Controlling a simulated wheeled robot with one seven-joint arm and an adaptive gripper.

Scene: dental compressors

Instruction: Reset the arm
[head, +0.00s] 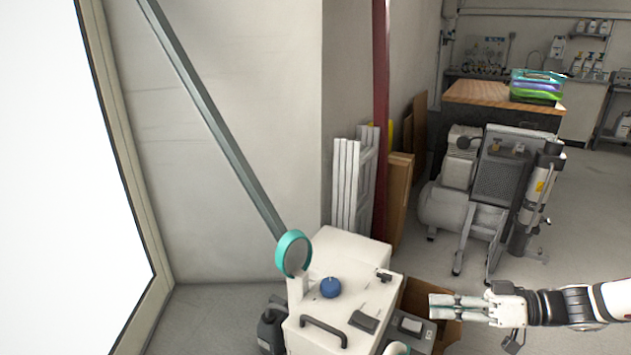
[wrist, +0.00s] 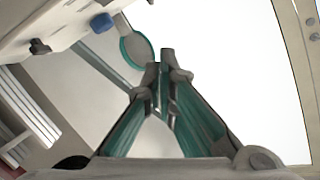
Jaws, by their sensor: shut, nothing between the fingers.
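My gripper (head: 432,307) reaches in from the right edge in the head view, pointing left. It is shut and empty, beside the white machine cabinet (head: 345,262) and above or in front of a brown cardboard box (head: 449,330). In the wrist view my gripper (wrist: 166,62) has its fingertips close together with nothing held. The blue knob (wrist: 101,22) and the gauge (wrist: 136,46) also show beyond the fingers in the wrist view.
A grey compressor (head: 470,200) stands on the floor behind my arm. A wooden-topped bench (head: 480,93) with stacked coloured trays (head: 537,88) is farther back. White panels (head: 347,185) lean by a red post (head: 381,120). Open floor (head: 585,220) lies at the right.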

